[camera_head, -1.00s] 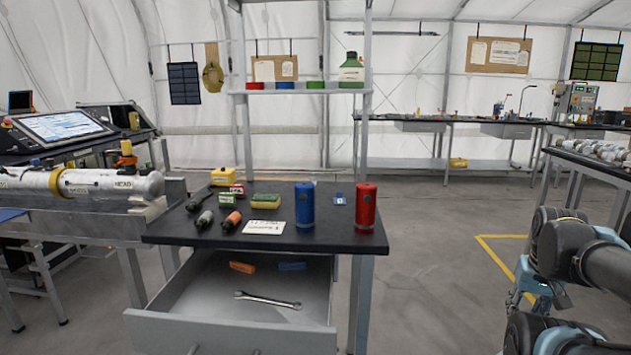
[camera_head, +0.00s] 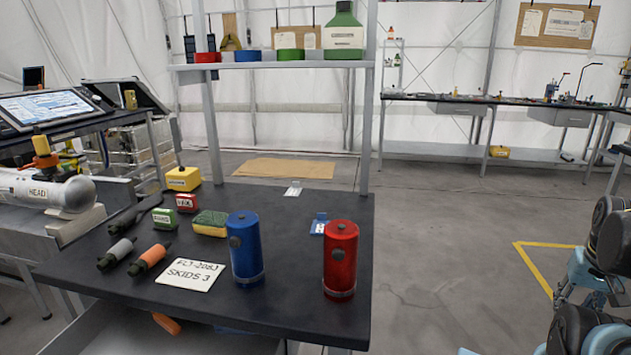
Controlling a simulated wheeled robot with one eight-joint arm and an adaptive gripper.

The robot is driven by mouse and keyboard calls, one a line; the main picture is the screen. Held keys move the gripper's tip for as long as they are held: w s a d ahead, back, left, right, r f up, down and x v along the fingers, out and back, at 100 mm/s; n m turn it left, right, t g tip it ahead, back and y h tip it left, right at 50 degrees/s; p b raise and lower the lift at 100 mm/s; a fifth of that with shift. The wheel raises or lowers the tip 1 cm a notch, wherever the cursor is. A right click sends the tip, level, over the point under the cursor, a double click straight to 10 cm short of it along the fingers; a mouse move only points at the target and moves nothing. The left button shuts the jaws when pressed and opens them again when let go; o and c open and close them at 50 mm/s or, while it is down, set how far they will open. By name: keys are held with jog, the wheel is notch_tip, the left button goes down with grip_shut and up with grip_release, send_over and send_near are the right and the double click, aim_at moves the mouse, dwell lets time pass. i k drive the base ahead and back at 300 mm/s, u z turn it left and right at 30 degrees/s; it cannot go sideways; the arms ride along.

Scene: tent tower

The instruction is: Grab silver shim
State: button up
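A small silver-white piece (camera_head: 293,188), which looks like the silver shim, lies near the back edge of the dark workbench (camera_head: 345,200). A similar blue piece (camera_head: 320,223) lies nearer, partly behind the red cylinder. My arm is folded at the right edge of the view, well away from the bench. What seems to be my gripper (camera_head: 594,296) is small and partly hidden by my arm links. I cannot tell whether it is open or shut.
A blue cylinder (camera_head: 245,250) and a red cylinder (camera_head: 340,262) stand upright at the bench front. A sign (camera_head: 190,274), sponge (camera_head: 210,222) and yellow box (camera_head: 183,179) lie left. A shelf (camera_head: 270,65) spans the back.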

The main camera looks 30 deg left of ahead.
aim_at(294, 191)
jog(key=i, duration=2.4)
jog(key=u, duration=2.65)
